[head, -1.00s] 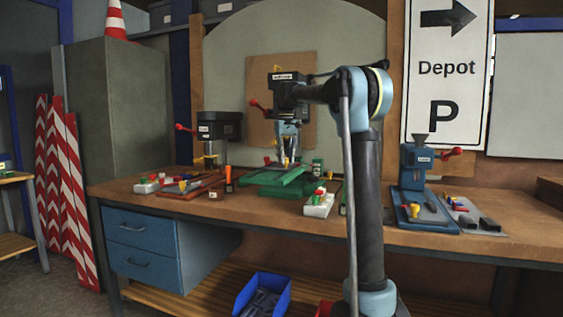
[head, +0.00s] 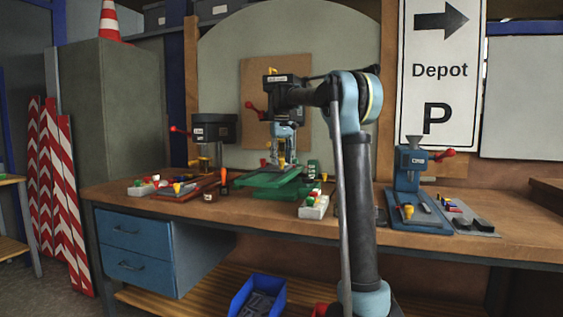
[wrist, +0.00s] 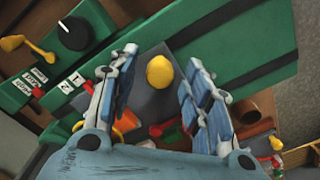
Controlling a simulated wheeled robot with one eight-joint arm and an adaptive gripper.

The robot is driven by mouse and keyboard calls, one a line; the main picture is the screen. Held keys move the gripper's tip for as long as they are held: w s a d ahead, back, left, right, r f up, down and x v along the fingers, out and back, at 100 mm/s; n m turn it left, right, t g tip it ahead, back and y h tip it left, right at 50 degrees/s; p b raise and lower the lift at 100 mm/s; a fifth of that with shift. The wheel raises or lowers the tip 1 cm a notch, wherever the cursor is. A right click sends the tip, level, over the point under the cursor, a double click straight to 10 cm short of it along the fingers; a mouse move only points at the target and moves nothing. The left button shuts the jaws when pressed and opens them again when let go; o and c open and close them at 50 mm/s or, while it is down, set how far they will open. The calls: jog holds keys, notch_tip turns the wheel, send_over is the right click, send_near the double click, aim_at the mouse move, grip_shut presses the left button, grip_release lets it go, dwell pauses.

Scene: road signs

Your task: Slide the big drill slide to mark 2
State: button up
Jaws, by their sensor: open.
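White mark labels (wrist: 70,82), with 1 and 2 readable, sit on the green part left of the plate. My gripper (wrist: 163,67) is open, with its blue fingers on either side of the yellow knob. I cannot tell whether they touch it. In the head view my gripper (head: 284,150) points down over the green base.
A black dial (wrist: 74,33) and a yellow lever (wrist: 26,46) lie left of the fingers. A darker drill (head: 210,135) stands left, a blue press (head: 408,170) right. A white tray (head: 314,206) of small parts stands at the front edge.

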aim_at(272, 174)
notch_tip(272, 174, up, 12)
jog(key=shift+f, duration=0.15)
dwell(0.4)
